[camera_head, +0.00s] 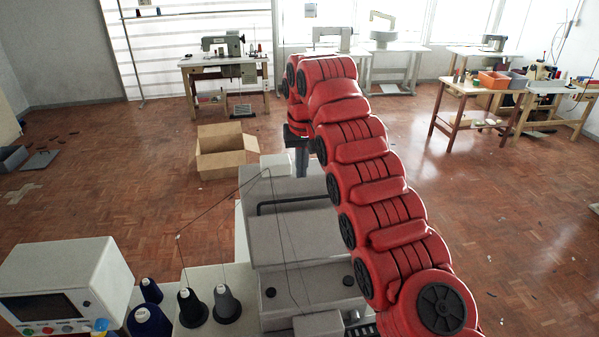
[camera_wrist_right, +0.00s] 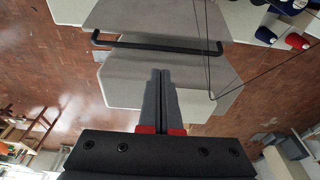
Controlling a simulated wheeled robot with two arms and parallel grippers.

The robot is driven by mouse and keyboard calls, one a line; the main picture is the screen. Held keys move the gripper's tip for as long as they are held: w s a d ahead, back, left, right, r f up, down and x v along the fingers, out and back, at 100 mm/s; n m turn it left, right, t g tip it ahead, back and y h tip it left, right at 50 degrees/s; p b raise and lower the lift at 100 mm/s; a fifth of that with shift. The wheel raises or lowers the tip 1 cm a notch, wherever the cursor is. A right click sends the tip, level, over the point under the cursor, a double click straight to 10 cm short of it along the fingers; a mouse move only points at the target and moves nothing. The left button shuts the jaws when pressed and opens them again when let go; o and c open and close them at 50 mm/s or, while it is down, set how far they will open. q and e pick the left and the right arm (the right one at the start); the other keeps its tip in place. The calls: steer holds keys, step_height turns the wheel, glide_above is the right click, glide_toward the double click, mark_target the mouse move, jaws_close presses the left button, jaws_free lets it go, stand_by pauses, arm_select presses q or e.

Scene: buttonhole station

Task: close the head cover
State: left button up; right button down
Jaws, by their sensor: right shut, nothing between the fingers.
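The grey buttonhole machine head (camera_head: 300,250) stands in the lower middle of the head view. Its head cover (camera_head: 275,188) is a grey panel with a black bar handle (camera_head: 290,203) across it. In the right wrist view the handle (camera_wrist_right: 157,44) runs across the grey panel, beyond the fingertips. My right gripper (camera_head: 302,170) points down at the far side of the machine, near the cover's far right edge. Its fingers also show shut and empty in the wrist view (camera_wrist_right: 160,75). I cannot tell whether they touch the cover. My left gripper is out of view.
A control box with a screen (camera_head: 65,285) and thread cones (camera_head: 227,305) stand left of the machine. Thin threads (camera_head: 225,205) run above its left side. A cardboard box (camera_head: 222,152) sits on the floor behind. My red right arm hides the machine's right side.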

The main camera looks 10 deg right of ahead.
mark_target(300, 191)
steer(key=f+p, duration=0.1)
steer(key=f, duration=0.1)
steer(key=w+f, duration=0.1)
steer(key=f, duration=0.2)
steer(key=f+p, duration=0.1)
steer(key=f, duration=0.1)
steer(key=shift+w+f+p, duration=0.25)
steer(key=shift+f+p, duration=0.1)
steer(key=shift+f, duration=0.35)
steer(key=shift+w, duration=0.1)
steer(key=shift+f, duration=0.1)
